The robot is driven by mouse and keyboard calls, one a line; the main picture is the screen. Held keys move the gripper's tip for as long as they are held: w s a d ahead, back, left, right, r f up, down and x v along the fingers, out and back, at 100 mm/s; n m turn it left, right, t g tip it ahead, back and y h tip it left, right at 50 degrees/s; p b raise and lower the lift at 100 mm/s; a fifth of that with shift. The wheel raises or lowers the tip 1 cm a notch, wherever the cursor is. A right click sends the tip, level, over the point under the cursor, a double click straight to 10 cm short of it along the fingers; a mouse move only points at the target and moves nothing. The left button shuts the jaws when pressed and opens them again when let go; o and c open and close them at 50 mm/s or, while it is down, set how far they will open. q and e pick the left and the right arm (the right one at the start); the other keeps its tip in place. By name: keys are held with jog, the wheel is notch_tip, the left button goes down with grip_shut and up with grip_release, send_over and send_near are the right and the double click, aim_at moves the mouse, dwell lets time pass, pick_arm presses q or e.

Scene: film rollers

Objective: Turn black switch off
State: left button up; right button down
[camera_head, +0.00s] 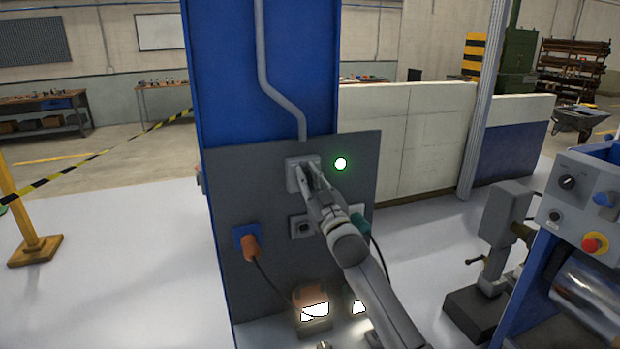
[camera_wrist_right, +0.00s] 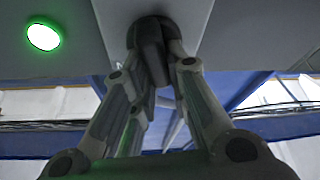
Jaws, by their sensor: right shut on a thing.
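The black switch (camera_wrist_right: 150,48) is a dark knob on a light grey box (camera_head: 291,178), which is mounted on the dark grey panel (camera_head: 222,192). My right gripper (camera_head: 309,171) reaches the box from the lower right. In the right wrist view the fingers (camera_wrist_right: 155,75) are shut on the switch, one on each side. In the head view the fingers hide most of the switch. A round green light (camera_head: 340,163) glows on the panel to the right of the box and also shows in the right wrist view (camera_wrist_right: 43,37). My left gripper is not in view.
Below are a blue socket with an orange plug (camera_head: 250,247), a grey socket (camera_head: 299,227) and a teal plug (camera_head: 360,222) with a cable. Lit lamps (camera_head: 312,304) stand at the panel's foot. A machine with a red button (camera_head: 595,242) stands at the right.

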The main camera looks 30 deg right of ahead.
jog(key=shift+a+f+n+g+y+p, duration=0.25)
jog(key=shift+n+y, duration=0.4)
jog(key=shift+n, duration=0.7)
jog(key=shift+d+r+n+g+y+p, duration=0.1)
jog(key=shift+n+y+p, duration=0.2)
jog(key=shift+n+y, duration=0.75)
jog(key=shift+a+f+n+g+y+p, duration=0.15)
jog(key=shift+n+y+p, duration=0.15)
jog(key=shift+n, duration=1.4)
jog(key=shift+r, duration=0.1)
jog(key=c, duration=1.4)
grip_release()
jog(key=shift+w, duration=0.1)
jog(key=v, duration=1.2)
jog(key=shift+d, duration=0.1)
